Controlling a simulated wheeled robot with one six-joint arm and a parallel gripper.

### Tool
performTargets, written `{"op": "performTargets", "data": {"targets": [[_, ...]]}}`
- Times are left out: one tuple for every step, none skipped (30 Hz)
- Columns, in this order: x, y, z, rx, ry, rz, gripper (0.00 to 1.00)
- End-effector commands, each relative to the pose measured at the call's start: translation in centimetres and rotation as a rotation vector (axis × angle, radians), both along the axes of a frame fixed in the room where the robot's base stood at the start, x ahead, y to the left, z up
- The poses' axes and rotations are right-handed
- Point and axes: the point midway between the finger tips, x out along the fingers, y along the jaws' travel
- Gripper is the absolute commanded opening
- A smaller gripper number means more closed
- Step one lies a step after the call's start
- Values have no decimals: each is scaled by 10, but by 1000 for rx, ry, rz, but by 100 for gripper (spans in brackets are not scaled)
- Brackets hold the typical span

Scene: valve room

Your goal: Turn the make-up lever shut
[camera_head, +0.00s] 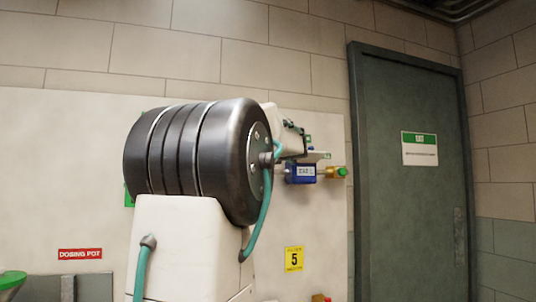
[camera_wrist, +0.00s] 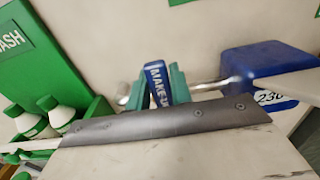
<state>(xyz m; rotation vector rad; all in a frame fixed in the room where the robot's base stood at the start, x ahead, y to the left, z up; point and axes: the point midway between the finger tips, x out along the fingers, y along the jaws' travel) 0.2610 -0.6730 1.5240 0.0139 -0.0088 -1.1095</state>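The make-up lever (camera_wrist: 157,83) is a blue handle lettered "MAKE-U…" in the wrist view, standing up at a slight tilt in front of a pale panel. My gripper (camera_wrist: 160,88) has one teal finger on each side of it, and I see no clear gap between fingers and lever. The lever's lower part is hidden behind my gripper's dark front edge. A metal pipe (camera_wrist: 208,87) runs from beside the lever to a blue box (camera_wrist: 265,62) on the right. In the head view my arm hides the lever.
A green wash station (camera_wrist: 40,50) with white bottles (camera_wrist: 62,115) is close on the left in the wrist view. In the head view a blue block (camera_head: 300,173) and a yellow-green fitting (camera_head: 337,172) sit right of my arm, with a closed green door (camera_head: 410,210) beyond.

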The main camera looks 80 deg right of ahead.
Motion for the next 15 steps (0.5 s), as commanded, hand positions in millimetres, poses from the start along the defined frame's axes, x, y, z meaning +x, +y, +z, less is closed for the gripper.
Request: {"op": "performTargets", "data": {"targets": [[0, 0, 1, -2, -2, -1, 35], [0, 0, 1, -1, -2, -1, 43], [0, 0, 1, -1, -2, -1, 43], [0, 0, 1, -2, -1, -1, 43], [0, 0, 1, -2, -1, -1, 43], [0, 0, 1, -1, 0, 0, 43], [0, 0, 1, -1, 0, 0, 43], [0, 0, 1, -1, 0, 0, 43], [0, 0, 0, -1, 0, 0, 43], [0, 1, 0, -1, 0, 0, 43], [-1, 1, 1, -1, 0, 0, 43], [-2, 3, 1, -1, 0, -1, 43], [-3, 6, 1, -2, 0, -1, 43], [-5, 9, 2, -2, 0, -2, 43], [-8, 14, 1, -1, 0, -3, 43]]}}
